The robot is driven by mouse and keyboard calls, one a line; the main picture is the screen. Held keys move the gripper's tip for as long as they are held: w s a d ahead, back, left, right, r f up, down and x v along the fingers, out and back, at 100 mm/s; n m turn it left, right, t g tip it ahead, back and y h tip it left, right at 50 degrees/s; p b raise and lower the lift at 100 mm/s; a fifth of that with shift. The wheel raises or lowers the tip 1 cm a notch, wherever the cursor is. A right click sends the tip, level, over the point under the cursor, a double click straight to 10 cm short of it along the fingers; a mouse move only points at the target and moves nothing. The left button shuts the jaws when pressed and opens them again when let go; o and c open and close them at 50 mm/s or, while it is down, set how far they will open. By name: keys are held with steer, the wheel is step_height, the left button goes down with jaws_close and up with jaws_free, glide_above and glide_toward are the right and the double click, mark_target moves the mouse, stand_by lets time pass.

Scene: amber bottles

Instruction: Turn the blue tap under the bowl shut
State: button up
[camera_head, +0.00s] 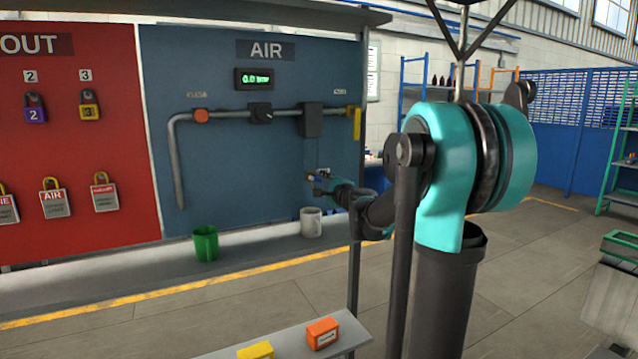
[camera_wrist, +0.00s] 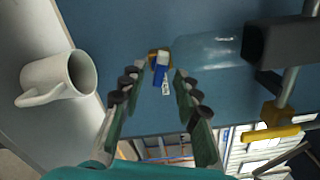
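In the wrist view, the blue tap (camera_wrist: 161,75) has a brass-coloured fitting (camera_wrist: 158,56) at the end of the clear bowl (camera_wrist: 208,51). Its blue lever with a pale end points down the picture, across the bowl's line. My gripper (camera_wrist: 157,78) is open, with one finger on each side of the lever and gaps showing on both sides. In the head view, my gripper (camera_head: 318,183) is at the blue AIR panel (camera_head: 235,160), below the dark box on the pipe. The tap is too small there to make out clearly.
A white mug (camera_wrist: 45,80) stands close by in the wrist view, and below my gripper in the head view (camera_head: 311,224). A green cup (camera_head: 206,244) stands left of it on the ledge. A yellow handle (camera_head: 354,123) sits at the pipe's right end.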

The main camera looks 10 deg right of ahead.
steer(key=shift+w+a, duration=0.2)
steer(key=shift+w, duration=0.35)
jaws_close()
steer(key=m, duration=0.6)
steer(key=shift+m, duration=0.3)
steer(key=m, duration=0.6)
steer(key=shift+m, duration=0.4)
steer(key=shift+s, duration=0.1)
